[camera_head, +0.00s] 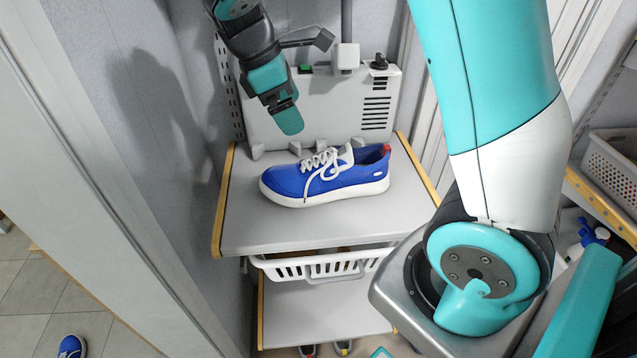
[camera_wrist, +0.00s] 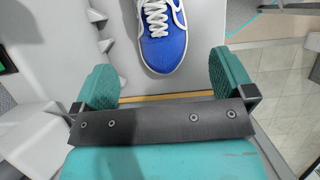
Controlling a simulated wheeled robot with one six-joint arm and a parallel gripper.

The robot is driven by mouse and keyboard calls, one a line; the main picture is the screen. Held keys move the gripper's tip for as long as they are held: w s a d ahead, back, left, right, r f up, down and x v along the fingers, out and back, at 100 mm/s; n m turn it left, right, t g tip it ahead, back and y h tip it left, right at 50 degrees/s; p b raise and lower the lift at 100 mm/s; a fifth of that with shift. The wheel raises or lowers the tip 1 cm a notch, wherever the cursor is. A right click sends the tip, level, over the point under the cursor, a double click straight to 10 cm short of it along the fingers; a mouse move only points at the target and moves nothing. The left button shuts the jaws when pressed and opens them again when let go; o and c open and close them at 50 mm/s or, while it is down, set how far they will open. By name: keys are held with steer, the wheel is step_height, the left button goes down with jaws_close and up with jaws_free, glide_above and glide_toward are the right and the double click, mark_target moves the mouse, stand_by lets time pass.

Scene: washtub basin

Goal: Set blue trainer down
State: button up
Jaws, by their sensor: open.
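The blue trainer (camera_head: 325,176) with white laces, white sole and a red heel tab rests upright on the grey top shelf (camera_head: 270,236) in the head view. Its toe points left. In the wrist view the trainer (camera_wrist: 162,48) shows its toe end and laces, beyond and between my fingers. My gripper (camera_head: 287,118) is above the shelf, up and to the left of the trainer, apart from it. In the wrist view my gripper (camera_wrist: 164,85) is open, with teal fingers wide apart and nothing between the tips.
A grey panel (camera_head: 340,105) with vents stands behind the shelf. A white basket (camera_head: 320,265) hangs below it, above a lower shelf (camera_head: 320,315). Another blue shoe (camera_head: 72,347) is on the tiled floor at lower left. A white crate (camera_head: 612,172) stands at right. A wall closes the left side.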

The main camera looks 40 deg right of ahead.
mark_target(323, 164)
steer(key=x, duration=1.1)
steer(key=shift+d, duration=0.2)
steer(key=x, duration=0.4)
steer(key=shift+w+d+f, duration=0.2)
steer(key=shift+f, duration=0.1)
steer(key=c, duration=1.1)
steer(key=shift+r, duration=0.1)
